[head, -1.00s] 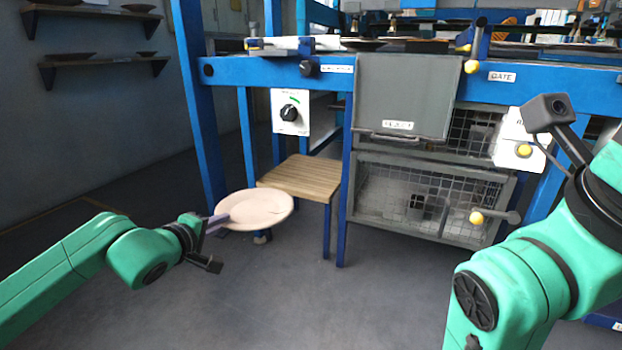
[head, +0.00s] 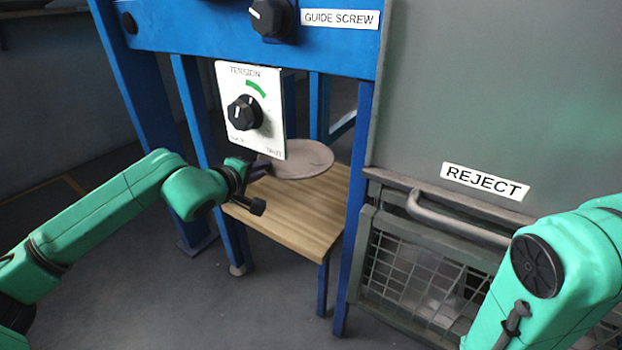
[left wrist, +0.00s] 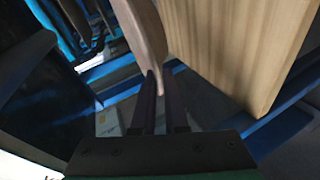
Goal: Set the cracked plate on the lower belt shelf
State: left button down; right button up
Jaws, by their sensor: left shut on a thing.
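My left gripper (head: 264,170) is shut on the near edge of the pale round plate (head: 308,158). The plate is over the back of the low wooden shelf (head: 300,213), below the blue beam and partly behind the tension panel. I cannot tell whether it touches the wood. In the left wrist view the plate (left wrist: 146,35) shows nearly edge-on between the fingers (left wrist: 160,95), beside the wooden shelf (left wrist: 235,45). No crack can be made out. My right arm is at the right, with its gripper out of view.
The white tension panel (head: 273,85) with a black knob (head: 244,113) hangs close above my left gripper. A blue post (head: 354,200) bounds the shelf on the right. Beyond it are the grey reject panel (head: 480,90) and a wire-mesh basket (head: 415,280). The front of the shelf is bare.

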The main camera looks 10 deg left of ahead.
aim_at(267, 213)
pick_arm(q)
notch_tip(267, 213, down, 10)
jog(key=b, duration=0.6)
jog(key=shift+s, duration=0.1)
jog(key=c, duration=1.2)
grip_release()
jog(key=shift+c, duration=0.2)
jog(key=shift+r, duration=0.25)
jog(key=p+v, duration=0.1)
jog(key=v, duration=1.1)
jog(key=shift+p, duration=0.35)
jog(key=shift+f, duration=0.1)
